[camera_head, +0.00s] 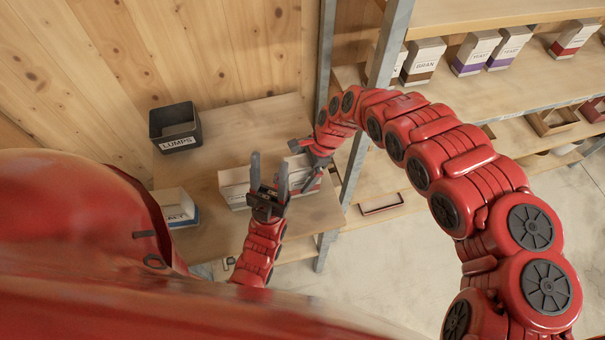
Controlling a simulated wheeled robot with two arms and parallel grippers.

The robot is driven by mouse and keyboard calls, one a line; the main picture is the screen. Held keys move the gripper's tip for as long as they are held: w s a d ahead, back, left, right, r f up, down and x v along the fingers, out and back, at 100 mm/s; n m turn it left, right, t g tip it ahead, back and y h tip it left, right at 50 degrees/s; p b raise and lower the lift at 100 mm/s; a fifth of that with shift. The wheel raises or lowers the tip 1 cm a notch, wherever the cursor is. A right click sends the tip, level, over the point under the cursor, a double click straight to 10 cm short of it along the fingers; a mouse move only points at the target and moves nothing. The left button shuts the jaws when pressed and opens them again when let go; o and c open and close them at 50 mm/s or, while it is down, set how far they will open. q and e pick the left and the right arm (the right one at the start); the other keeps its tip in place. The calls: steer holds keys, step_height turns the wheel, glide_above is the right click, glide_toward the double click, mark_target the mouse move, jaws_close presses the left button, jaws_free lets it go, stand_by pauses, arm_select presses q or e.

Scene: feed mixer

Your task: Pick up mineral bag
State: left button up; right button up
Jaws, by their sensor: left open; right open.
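No label that I can read says mineral. On the wooden table, a white bag with red at its base (301,170) stands beside a white box-like bag (233,187); their print is partly hidden. My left gripper (270,159) is open, fingers pointing up the picture, in front of these two. It hides part of them, and I see nothing between its fingers. My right gripper (311,158) reaches in from the right and is at the red-based bag, overlapping it in the view. Its jaws are open; I cannot tell whether they touch the bag.
A black bin marked LUMPS (175,127) and a white-and-blue bag (177,207) stand on the table (225,250). A metal post (380,70) rises close to my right arm. Shelves at right hold bran (423,60), yeast (476,52) and a red-and-white bag (574,38).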

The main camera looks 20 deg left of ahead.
jaws_close()
stand_by(0.3)
steer(key=shift+w+r, duration=0.15)
stand_by(0.3)
